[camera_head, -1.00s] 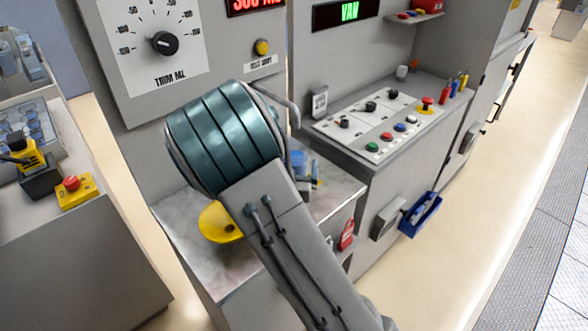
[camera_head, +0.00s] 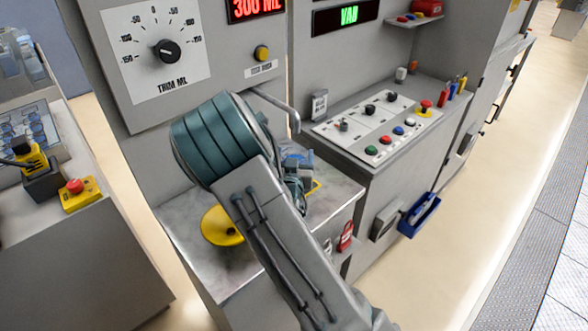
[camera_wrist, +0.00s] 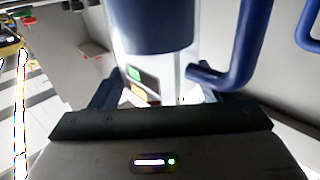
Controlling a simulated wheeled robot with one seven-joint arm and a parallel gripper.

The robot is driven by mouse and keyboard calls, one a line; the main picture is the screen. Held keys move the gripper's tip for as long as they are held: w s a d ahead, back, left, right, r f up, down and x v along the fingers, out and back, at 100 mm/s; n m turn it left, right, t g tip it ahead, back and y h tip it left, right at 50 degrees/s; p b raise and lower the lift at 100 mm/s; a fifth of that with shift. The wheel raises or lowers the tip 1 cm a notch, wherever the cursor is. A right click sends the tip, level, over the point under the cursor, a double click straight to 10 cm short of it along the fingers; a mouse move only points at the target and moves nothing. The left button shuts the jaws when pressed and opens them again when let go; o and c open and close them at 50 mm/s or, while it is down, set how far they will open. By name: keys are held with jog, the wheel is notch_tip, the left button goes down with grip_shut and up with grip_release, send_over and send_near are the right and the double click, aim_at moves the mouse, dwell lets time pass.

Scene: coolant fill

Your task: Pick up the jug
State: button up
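The jug (camera_wrist: 155,60) fills the top middle of the wrist view. It has a blue upper part, a pale body with small green and orange labels, and a blue handle (camera_wrist: 240,45) on its right. My gripper (camera_wrist: 165,95) points at the jug, its dark fingers spread wide on either side of the body. I cannot see a clear grip on it. In the head view the blue jug (camera_head: 299,158) is partly hidden by my wrist, above the worktop (camera_head: 338,191). My gripper (camera_head: 297,188) is mostly hidden there too.
A bent grey spout (camera_head: 280,105) sticks out of the grey cabinet just above the jug. A yellow disc (camera_head: 221,226) lies on the worktop left of my arm. A button panel (camera_head: 378,122) stands to the right. A red padlock (camera_head: 346,236) hangs on the worktop's front.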

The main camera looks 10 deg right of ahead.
jog(key=c, duration=1)
jog(key=shift+c, duration=0.2)
jog(key=shift+r, duration=0.1)
